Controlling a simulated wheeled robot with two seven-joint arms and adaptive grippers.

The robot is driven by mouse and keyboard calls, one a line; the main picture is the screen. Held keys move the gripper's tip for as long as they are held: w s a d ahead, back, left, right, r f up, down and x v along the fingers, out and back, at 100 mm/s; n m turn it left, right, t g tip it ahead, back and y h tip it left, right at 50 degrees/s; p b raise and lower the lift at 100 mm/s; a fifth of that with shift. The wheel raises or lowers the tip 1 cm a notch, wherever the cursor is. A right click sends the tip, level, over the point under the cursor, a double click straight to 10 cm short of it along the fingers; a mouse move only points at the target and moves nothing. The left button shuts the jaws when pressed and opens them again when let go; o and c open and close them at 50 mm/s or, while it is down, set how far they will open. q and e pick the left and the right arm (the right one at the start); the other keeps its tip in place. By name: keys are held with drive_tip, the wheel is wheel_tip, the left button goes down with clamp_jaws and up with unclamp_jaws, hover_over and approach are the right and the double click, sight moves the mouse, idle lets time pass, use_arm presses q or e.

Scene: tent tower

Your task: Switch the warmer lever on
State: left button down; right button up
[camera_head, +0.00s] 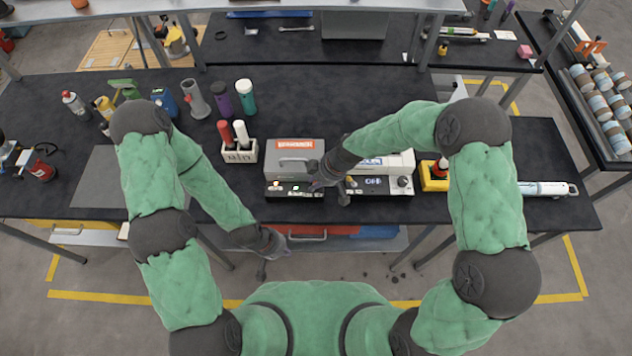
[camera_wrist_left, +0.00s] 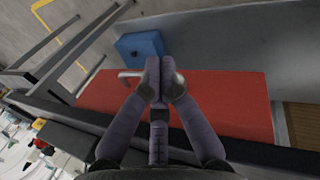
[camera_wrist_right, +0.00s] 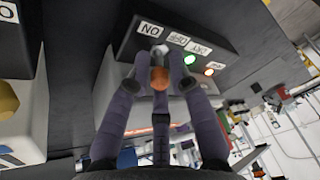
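The warmer appears to be the grey box with an orange label (camera_head: 294,146) on the bench, with a black control panel (camera_head: 296,195) in front. In the right wrist view the panel (camera_wrist_right: 228,50) carries ON and OFF labels, a green light and an orange-red light. A lever with an orange knob (camera_wrist_right: 160,78) stands by these labels; its exact setting is unclear. My right gripper (camera_wrist_right: 164,70) is partly open, its fingertips on either side of the knob, with no firm grip visible. My left gripper (camera_head: 280,245) is empty, its fingertips together in the left wrist view (camera_wrist_left: 161,80).
A white device with an OFF label (camera_head: 375,184) stands to the right of the warmer. A white holder with a red and a white bottle (camera_head: 240,150) stands to its left. A red drawer front (camera_wrist_left: 220,100) and a blue block (camera_wrist_left: 139,45) are near my left gripper.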

clamp_jaws()
drive_tip(key=shift+f, duration=0.1)
drive_tip(key=y+b, duration=0.1)
drive_tip(key=b, duration=0.4)
drive_tip(key=y+b, duration=0.1)
drive_tip(key=b, duration=0.3)
drive_tip(key=shift+d+f+b, duration=0.35)
drive_tip(key=shift+b, duration=0.05)
drive_tip(key=shift+r+b, duration=0.15)
drive_tip(key=shift+b, duration=0.55)
drive_tip(key=shift+o, duration=1.8)
unclamp_jaws()
drive_tip(key=shift+r, duration=0.1)
drive_tip(key=shift+d+r, duration=0.1)
